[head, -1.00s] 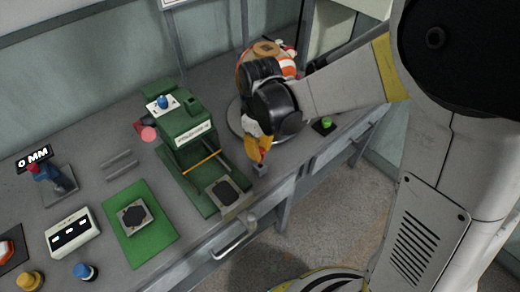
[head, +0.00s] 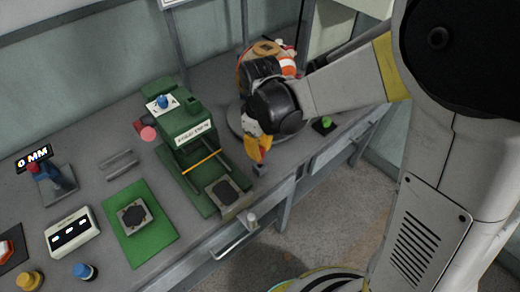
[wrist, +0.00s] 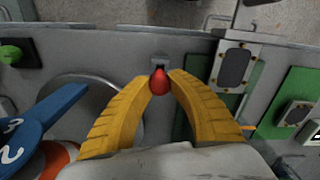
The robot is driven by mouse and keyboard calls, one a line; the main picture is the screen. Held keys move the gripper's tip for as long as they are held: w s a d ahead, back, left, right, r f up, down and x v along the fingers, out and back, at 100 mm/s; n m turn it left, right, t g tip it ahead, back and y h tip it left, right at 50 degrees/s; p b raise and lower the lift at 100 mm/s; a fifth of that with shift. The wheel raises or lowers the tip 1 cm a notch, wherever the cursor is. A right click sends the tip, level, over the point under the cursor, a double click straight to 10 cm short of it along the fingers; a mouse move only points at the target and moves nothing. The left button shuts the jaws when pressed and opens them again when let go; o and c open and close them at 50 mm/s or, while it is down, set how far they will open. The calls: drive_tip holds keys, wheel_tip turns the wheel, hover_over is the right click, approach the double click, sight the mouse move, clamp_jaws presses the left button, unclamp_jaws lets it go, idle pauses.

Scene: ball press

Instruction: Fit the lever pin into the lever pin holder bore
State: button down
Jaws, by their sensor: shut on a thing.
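My gripper (head: 257,156) is over the front edge of the bench, beside the green press, fingers pointing down. In the wrist view its two yellow fingers (wrist: 160,80) are shut on a red, rounded piece, which I take to be the lever pin (wrist: 159,82).
The green press (head: 190,135) stands left of my gripper. A round grey plate (head: 236,122) with an orange-and-white object is behind it. A green button (head: 326,122) is to the right. A blue numbered piece (wrist: 40,125) is left in the wrist view.

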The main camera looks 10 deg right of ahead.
sight(260, 162)
drive_tip(key=shift+f+b, duration=1.9)
drive_tip(key=shift+f, duration=0.45)
drive_tip(key=c, duration=1.2)
unclamp_jaws()
wheel_tip(260, 162, up, 12)
drive_tip(key=s+d+r+m+t, duration=0.1)
drive_tip(key=s+d+m+t, duration=0.1)
drive_tip(key=s+d+m, duration=0.1)
drive_tip(key=s+d+m+t, duration=0.2)
drive_tip(key=s+d+m, duration=0.1)
drive_tip(key=d, duration=0.3)
drive_tip(key=s+d+r+m+t, duration=0.1)
drive_tip(key=s+d+m+t, duration=0.2)
drive_tip(key=s+d, duration=0.1)
drive_tip(key=shift+s+d+r+m, duration=0.25)
drive_tip(key=shift+s+r+m, duration=0.1)
drive_tip(key=shift+s+m, duration=0.05)
